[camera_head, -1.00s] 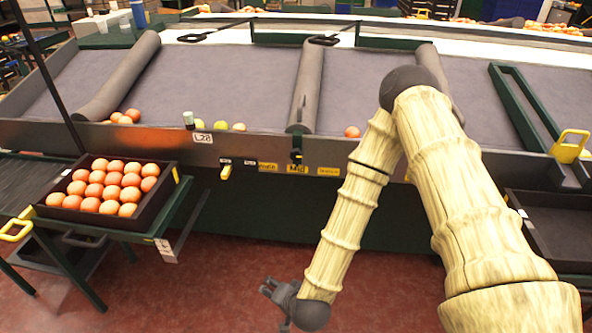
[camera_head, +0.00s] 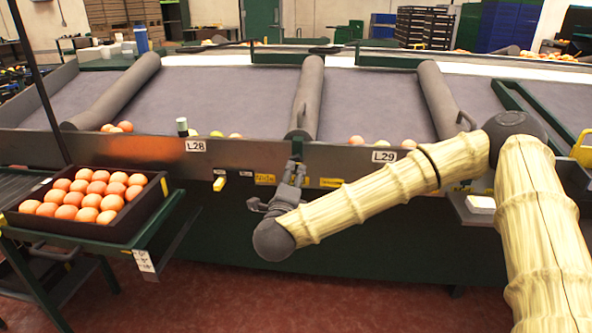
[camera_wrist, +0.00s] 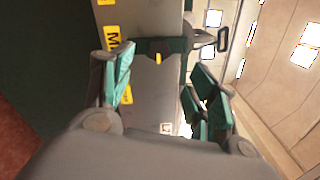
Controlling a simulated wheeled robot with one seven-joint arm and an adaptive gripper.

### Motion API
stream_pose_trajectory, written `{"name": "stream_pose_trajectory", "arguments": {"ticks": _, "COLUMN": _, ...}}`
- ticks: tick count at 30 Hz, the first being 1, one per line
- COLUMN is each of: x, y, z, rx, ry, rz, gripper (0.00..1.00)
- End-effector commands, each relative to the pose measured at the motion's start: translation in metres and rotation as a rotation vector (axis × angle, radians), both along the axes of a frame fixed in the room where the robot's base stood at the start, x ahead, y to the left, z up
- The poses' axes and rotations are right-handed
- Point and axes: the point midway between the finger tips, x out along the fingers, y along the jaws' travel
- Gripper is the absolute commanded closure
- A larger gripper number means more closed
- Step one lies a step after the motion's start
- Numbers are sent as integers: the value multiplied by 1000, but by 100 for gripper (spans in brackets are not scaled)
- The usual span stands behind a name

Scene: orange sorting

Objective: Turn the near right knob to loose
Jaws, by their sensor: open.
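A dark knob-like clamp (camera_head: 297,146) sits on the front rail at the near end of the middle padded divider (camera_head: 308,95). In the wrist view a dark green fitting (camera_wrist: 176,45) with a small yellow mark lies beyond the fingers, and I take it to be the same clamp. Its setting is too small to read. My gripper (camera_head: 279,190) is just below the clamp in front of the rail, open and empty. In the wrist view its green-padded fingers (camera_wrist: 160,88) are spread, with the fitting ahead between them and apart from them.
A dark tray of oranges (camera_head: 146,207) stands on a stand at left. Several fruits lie along the rail. Another padded divider (camera_head: 440,97) is to the right. The floor in front is clear.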

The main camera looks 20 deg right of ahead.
Motion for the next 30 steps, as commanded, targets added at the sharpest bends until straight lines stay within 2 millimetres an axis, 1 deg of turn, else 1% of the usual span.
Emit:
{"name": "stream_pose_trajectory", "arguments": {"ticks": 5, "x": 17, "y": -7, "z": -1, "rx": -1, "ry": 1, "rz": -1, "gripper": 42}}
{"name": "stream_pose_trajectory", "arguments": {"ticks": 12, "x": 53, "y": -23, "z": -2, "rx": -2, "ry": 1, "rz": -2, "gripper": 42}}
{"name": "stream_pose_trajectory", "arguments": {"ticks": 18, "x": 79, "y": -34, "z": -2, "rx": -2, "ry": 2, "rz": -1, "gripper": 42}}
{"name": "stream_pose_trajectory", "arguments": {"ticks": 24, "x": 93, "y": -39, "z": -1, "rx": -2, "ry": 3, "rz": 2, "gripper": 42}}
{"name": "stream_pose_trajectory", "arguments": {"ticks": 30, "x": 97, "y": -41, "z": -1, "rx": -3, "ry": 3, "rz": 3, "gripper": 42}}
